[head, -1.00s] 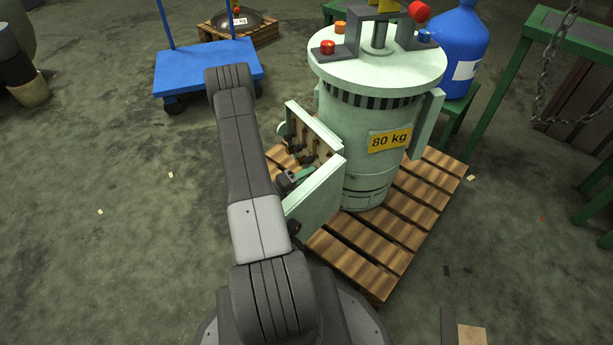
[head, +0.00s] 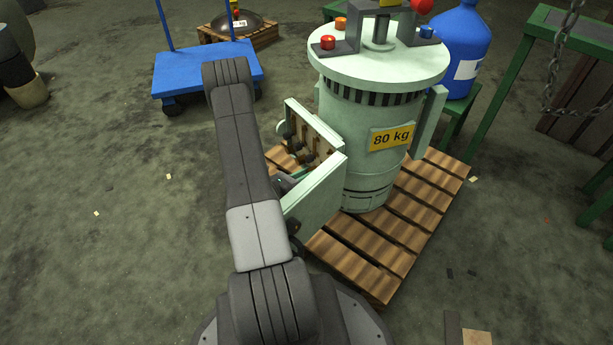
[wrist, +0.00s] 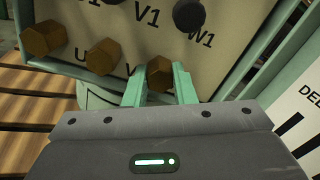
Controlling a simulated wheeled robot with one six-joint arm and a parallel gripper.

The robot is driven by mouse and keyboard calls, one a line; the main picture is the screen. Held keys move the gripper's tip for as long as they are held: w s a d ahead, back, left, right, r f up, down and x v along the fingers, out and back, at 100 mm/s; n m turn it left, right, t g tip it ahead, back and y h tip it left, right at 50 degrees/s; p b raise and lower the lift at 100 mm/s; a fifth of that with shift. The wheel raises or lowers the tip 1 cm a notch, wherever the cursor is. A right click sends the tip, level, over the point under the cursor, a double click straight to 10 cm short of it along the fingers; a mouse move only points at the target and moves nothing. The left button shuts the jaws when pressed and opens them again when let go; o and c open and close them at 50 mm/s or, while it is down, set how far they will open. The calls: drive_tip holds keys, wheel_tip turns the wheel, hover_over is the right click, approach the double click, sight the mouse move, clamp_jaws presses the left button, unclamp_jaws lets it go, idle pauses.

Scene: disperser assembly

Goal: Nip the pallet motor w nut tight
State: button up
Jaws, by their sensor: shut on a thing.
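The pallet motor (head: 345,130) is a pale green upright cylinder with an "80 kg" plate, standing on a wooden pallet. Its open terminal box (head: 318,195) faces left. In the wrist view the terminal board (wrist: 130,40) carries brass hex nuts in a lower row. My gripper (wrist: 160,86) has its two green fingers on either side of the right-hand nut (wrist: 159,72), shut on it. That nut sits below the W1 mark, right of the nut by V (wrist: 103,57); its own letter is hidden. In the head view my gripper is mostly hidden by my arm and the box.
A left-hand brass nut (wrist: 43,38) and a dark terminal (wrist: 189,15) are close by on the board. The box wall (wrist: 275,45) rises close on the right.

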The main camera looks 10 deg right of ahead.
drive_tip(key=shift+m+b, duration=0.3)
drive_tip(key=shift+m, duration=0.7)
drive_tip(key=o, duration=1)
drive_tip(key=p+v, duration=0.3)
drive_tip(key=v, duration=1.1)
drive_tip(key=shift+d+f, duration=0.1)
drive_tip(key=shift+d, duration=0.1)
drive_tip(key=shift+b+x, duration=1.5)
drive_tip(key=shift+x, duration=5.25)
